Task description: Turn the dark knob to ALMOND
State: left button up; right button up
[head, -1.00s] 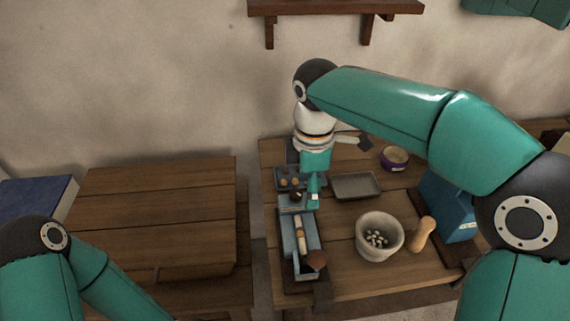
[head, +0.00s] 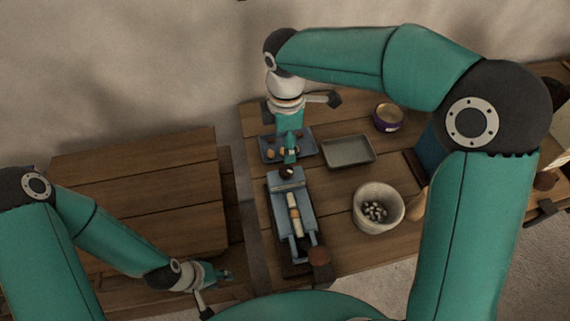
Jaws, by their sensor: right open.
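A narrow blue-grey fixture (head: 308,212) stands on the right table, with a pale rod banded in orange (head: 294,215) along its middle. A small dark knob (head: 287,171) sits at its far end. A brown round knob (head: 319,256) is at its near end. No ALMOND lettering is legible. My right gripper (head: 291,158) is open, pointing down just above the far end of the fixture beside the small dark knob; I cannot tell whether it touches. My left gripper (head: 222,275) is low over the left table's near edge, apart from the fixture; its jaws are unclear.
A blue tray (head: 308,153) with nuts in compartments lies behind the fixture. The left table (head: 140,195) is bare.

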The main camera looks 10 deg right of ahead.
aim_at(286, 169)
notch_tip(286, 169, down, 10)
jog(key=shift+s+r+p, duration=0.1)
jog(key=shift+s+p, duration=0.05)
jog(key=shift+p, duration=0.3)
jog(key=c, duration=1)
jog(key=shift+a, duration=0.15)
jog(key=shift+c, duration=0.8)
